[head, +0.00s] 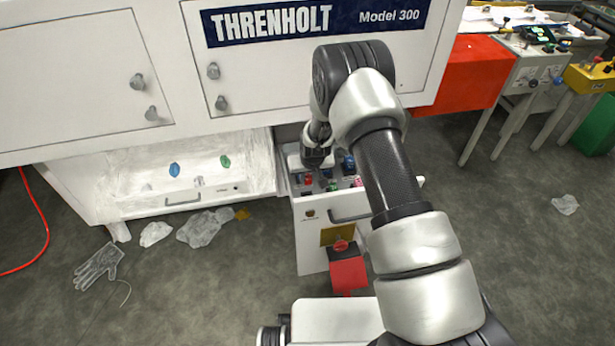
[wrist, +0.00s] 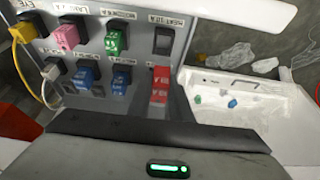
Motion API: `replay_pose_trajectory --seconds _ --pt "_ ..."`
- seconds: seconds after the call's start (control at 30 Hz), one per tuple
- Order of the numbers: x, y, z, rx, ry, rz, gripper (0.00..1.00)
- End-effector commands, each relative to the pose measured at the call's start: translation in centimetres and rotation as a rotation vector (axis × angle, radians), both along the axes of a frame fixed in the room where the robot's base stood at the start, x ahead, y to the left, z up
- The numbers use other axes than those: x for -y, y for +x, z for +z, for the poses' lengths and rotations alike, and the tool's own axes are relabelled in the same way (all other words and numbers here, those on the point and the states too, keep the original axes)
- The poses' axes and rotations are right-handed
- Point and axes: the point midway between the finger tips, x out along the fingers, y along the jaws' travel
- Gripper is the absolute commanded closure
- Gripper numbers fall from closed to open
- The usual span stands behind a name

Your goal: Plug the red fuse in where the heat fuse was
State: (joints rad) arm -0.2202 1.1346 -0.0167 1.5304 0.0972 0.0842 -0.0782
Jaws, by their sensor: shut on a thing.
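The red fuse (wrist: 159,86) shows at the middle of the wrist view, just beyond my gripper, with a partly hidden label beside it. In the head view it is a small red spot (head: 308,180) below my gripper (head: 318,160). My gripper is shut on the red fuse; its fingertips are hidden. I cannot tell whether the fuse sits in a socket or is clear of the panel. The heat socket (wrist: 164,41) is black and empty, under a label reading HEAT 10 A, at the right end of the panel's upper row in the wrist view.
Green (wrist: 117,38), pink (wrist: 67,37) and blue (wrist: 121,78) fuses stand close by on the fuse panel. A yellow plug (wrist: 24,31) with a cable is at its corner. Loose blue (head: 174,170) and green (head: 224,161) pieces lie in the white bay beside the panel.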

Motion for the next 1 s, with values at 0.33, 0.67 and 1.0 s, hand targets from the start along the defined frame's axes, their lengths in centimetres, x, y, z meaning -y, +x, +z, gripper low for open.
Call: replay_pose_trajectory --seconds 0.33,0.67,1.0 --pt "0.1 -0.2 -1.9 0.0 0.0 0.001 1.0" --pt "0.1 -0.1 -5.0 0.001 0.0 0.001 1.0" --pt "0.0 -0.1 -5.8 0.001 0.0 0.001 1.0"
